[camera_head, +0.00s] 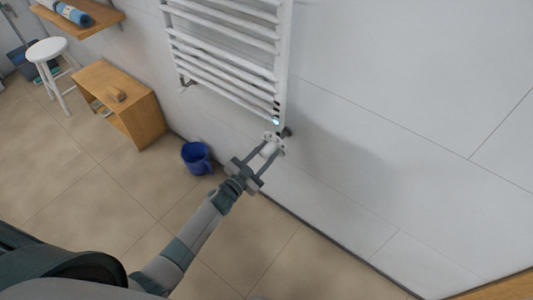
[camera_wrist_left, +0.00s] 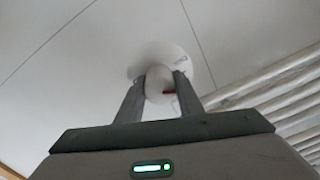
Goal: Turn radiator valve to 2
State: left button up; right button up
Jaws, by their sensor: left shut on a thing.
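The white radiator valve (camera_head: 269,149) sits at the lower right corner of the white towel radiator (camera_head: 222,45) in the head view. My left gripper (camera_head: 270,150) reaches it from below, with a finger on either side. In the left wrist view the fingers (camera_wrist_left: 160,84) are shut on the round white valve knob (camera_wrist_left: 158,82). A small red mark shows at the knob's right side. The numbers on the valve cannot be read. My right gripper is not in view.
A blue bucket (camera_head: 196,158) stands on the tiled floor left of my gripper. A wooden cabinet (camera_head: 124,100) and a white stool (camera_head: 50,62) stand further left along the wall. The wall (camera_head: 400,110) right of the radiator is bare.

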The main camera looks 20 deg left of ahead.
pick_arm(q)
jog(key=shift+f+m, duration=0.15)
jog(key=shift+m, duration=0.75)
jog(key=m+b, duration=0.1)
jog(key=m, duration=0.2)
jog(key=shift+m, duration=0.4)
jog(key=shift+m+b, duration=0.75)
jog(key=shift+m, duration=1.05)
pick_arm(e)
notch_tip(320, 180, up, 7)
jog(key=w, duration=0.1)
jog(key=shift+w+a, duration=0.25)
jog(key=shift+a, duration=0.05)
pick_arm(q)
jog(key=o, duration=1.1)
jog(key=shift+c, duration=0.2)
jog(key=shift+s, duration=0.15)
